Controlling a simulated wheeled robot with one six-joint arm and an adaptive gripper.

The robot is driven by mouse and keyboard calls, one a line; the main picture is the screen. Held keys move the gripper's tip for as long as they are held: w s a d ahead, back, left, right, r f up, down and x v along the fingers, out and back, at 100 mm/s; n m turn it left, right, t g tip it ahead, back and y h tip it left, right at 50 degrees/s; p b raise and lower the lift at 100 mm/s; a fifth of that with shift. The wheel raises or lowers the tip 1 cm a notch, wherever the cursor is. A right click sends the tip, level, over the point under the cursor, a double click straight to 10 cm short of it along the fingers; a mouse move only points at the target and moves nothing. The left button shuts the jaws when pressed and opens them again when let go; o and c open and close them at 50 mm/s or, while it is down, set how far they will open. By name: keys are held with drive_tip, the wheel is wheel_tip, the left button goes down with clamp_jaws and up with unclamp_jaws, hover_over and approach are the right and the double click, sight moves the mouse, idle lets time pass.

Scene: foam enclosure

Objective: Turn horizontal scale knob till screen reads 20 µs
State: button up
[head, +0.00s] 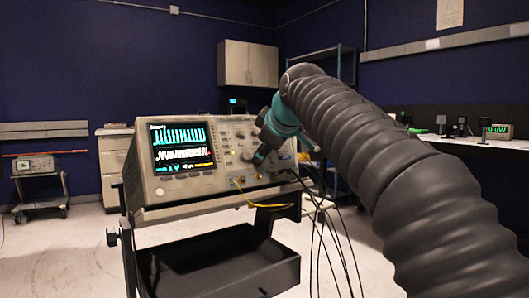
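The oscilloscope (190,197) stands on a wheeled cart, facing me and angled to the right. Its lit screen (183,146) shows cyan and white traces; the readout text is too small to read. Knobs and buttons (233,141) cover the panel right of the screen. My gripper (261,156), teal and dark, is at the right part of this panel, close to or touching it. It hides the controls behind it, and I cannot make out the horizontal scale knob. I cannot tell whether the fingers are open or shut on a knob.
A yellow cable (262,205) and several black cables hang from the scope's lower front. A black tray (215,265) is below it. My arm fills the right side. A bench (475,146) with instruments is at the right, another cart (40,187) at the far left.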

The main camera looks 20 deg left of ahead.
clamp_jaws()
drive_tip(key=shift+r, duration=0.1)
drive_tip(key=shift+r+m+p, duration=0.15)
drive_tip(key=shift+m+p, duration=0.25)
drive_tip(key=shift+p, duration=0.4)
drive_tip(key=shift+m+g+p, duration=0.5)
drive_tip(key=shift+m+p, duration=0.4)
drive_tip(key=shift+p, duration=0.3)
drive_tip(key=shift+w+m+g+p, duration=0.1)
drive_tip(key=shift+m+g+p, duration=0.4)
drive_tip(key=shift+m+p, duration=0.8)
drive_tip(key=shift+o, duration=0.5)
unclamp_jaws()
